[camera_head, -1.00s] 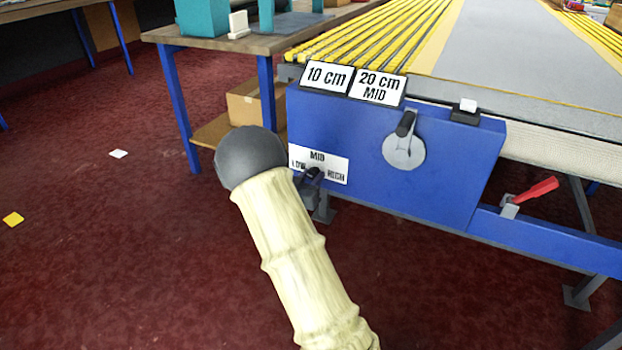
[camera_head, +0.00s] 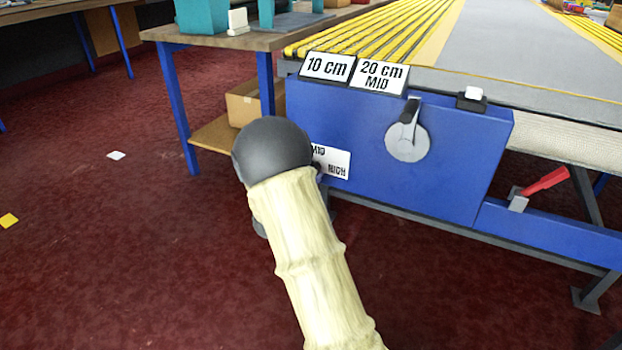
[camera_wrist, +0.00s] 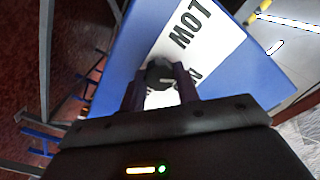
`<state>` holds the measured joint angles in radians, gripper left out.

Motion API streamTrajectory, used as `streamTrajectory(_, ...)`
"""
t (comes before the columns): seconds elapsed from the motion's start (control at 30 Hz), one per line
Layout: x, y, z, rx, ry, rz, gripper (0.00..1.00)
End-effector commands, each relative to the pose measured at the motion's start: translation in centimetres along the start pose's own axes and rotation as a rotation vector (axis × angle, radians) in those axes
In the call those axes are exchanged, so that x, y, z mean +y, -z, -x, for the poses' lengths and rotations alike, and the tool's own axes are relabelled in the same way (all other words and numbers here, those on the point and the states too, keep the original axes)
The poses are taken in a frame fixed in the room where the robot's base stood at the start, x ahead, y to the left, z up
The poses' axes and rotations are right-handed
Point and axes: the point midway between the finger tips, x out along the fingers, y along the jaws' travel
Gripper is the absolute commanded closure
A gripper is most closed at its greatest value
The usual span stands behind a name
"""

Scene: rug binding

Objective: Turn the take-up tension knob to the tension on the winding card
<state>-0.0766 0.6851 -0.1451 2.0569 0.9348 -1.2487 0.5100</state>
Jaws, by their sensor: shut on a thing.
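The take-up tension knob (camera_wrist: 159,72) is a small dark knob on a white label plate (camera_head: 337,164) on the blue panel. In the wrist view my gripper (camera_wrist: 160,83) has one finger on each side of the knob and is shut on it. The plate's "LOW" (camera_wrist: 190,24) shows upside down there; in the head view "MID" and "HIGH" show and "LOW" is hidden. My arm covers most of the knob and gripper in the head view. I cannot tell which mark the knob points to. The winding card (camera_head: 379,77) reads "20 cm MID".
A "10 cm" card (camera_head: 327,67) stands left of the winding card. A grey disc with a dark handle (camera_head: 406,142) and a white-topped switch (camera_head: 472,98) are on the blue panel and its top. A red lever (camera_head: 545,181) is at the right. The floor at left is mostly open.

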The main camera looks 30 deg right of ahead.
Motion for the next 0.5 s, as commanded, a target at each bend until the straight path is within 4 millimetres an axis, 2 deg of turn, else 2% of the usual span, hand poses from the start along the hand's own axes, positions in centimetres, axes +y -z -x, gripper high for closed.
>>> streamTrajectory(0.03,0.35,-0.44,0.12,-0.004,-0.001,-0.044,0.91)
streamTrajectory(0.5,0.31,-0.43,0.11,-0.005,-0.002,-0.427,0.91)
